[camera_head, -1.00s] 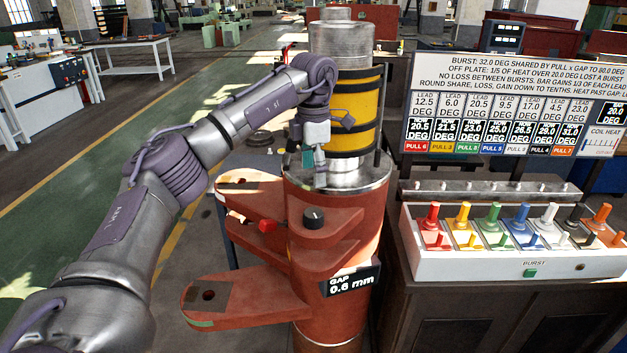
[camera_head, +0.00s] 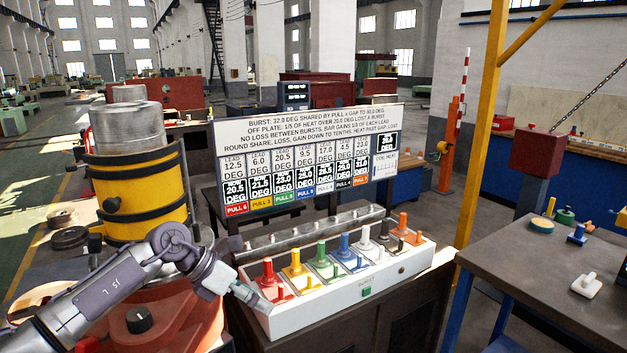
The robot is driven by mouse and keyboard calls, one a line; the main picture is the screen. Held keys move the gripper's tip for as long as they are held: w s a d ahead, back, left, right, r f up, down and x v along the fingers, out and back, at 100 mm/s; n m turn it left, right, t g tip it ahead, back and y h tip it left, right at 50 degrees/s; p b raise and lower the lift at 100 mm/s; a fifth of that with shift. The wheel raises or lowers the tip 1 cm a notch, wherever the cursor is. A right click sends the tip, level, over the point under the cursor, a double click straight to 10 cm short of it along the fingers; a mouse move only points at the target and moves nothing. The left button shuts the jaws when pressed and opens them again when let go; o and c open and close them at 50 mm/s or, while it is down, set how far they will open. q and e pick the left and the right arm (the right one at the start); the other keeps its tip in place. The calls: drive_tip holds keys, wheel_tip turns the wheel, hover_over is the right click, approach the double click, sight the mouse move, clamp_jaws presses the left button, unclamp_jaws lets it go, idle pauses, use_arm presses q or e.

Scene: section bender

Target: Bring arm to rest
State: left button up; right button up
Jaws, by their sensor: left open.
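My left arm comes in from the lower left, and its gripper (camera_head: 256,299) is at the left end of the white burst console (camera_head: 345,300), close to the red lever (camera_head: 268,272). I cannot tell if it touches the console. The gripper is open, with nothing seen in it. The red machine body (camera_head: 180,315) is partly hidden behind my arm, below the yellow-banded cylinder (camera_head: 140,195). My right gripper is not in view.
A signboard (camera_head: 305,130) with temperature readouts stands behind the console. A metal bar (camera_head: 315,235) lies along the console's back. At right are a dark table (camera_head: 540,270) with small coloured pieces, a yellow post (camera_head: 485,120) and a red box on a stand (camera_head: 530,160).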

use_arm(q)
drive_tip(key=s+d+r+n+t+h, duration=0.2)
drive_tip(key=d+r+n+t+h, duration=0.15)
drive_tip(key=d+n+h, duration=0.2)
drive_tip(key=s+d+r+n+t+h, duration=0.3)
drive_tip(key=d+n+t+h, duration=0.15)
drive_tip(key=d+n, duration=0.2)
drive_tip(key=s+a+f+n+t+y, duration=0.25)
drive_tip(key=a+f+n+y, duration=0.6)
drive_tip(key=n, duration=0.45)
drive_tip(key=s+a+f+n+t+y, duration=0.2)
drive_tip(key=s+a+f+n+y, duration=0.2)
drive_tip(key=a+f+n+y, duration=0.55)
drive_tip(key=s+a+f+n+g, duration=0.1)
drive_tip(key=s+f+n+g, duration=0.4)
drive_tip(key=s, duration=0.7)
drive_tip(key=s+a+f+n+g, duration=0.2)
drive_tip(key=s+f+n+g, duration=0.3)
drive_tip(key=s, duration=0.7)
wheel_tip(320, 180, down, 26)
drive_tip(key=s+m+g, duration=0.1)
drive_tip(key=s+g, duration=0.1)
drive_tip(key=s+a+f+g, duration=0.1)
drive_tip(key=s+a+f, duration=0.1)
drive_tip(key=s+f, duration=1.4)
drive_tip(key=shift+s+a+f+y, duration=0.2)
drive_tip(key=shift+s+y, duration=0.1)
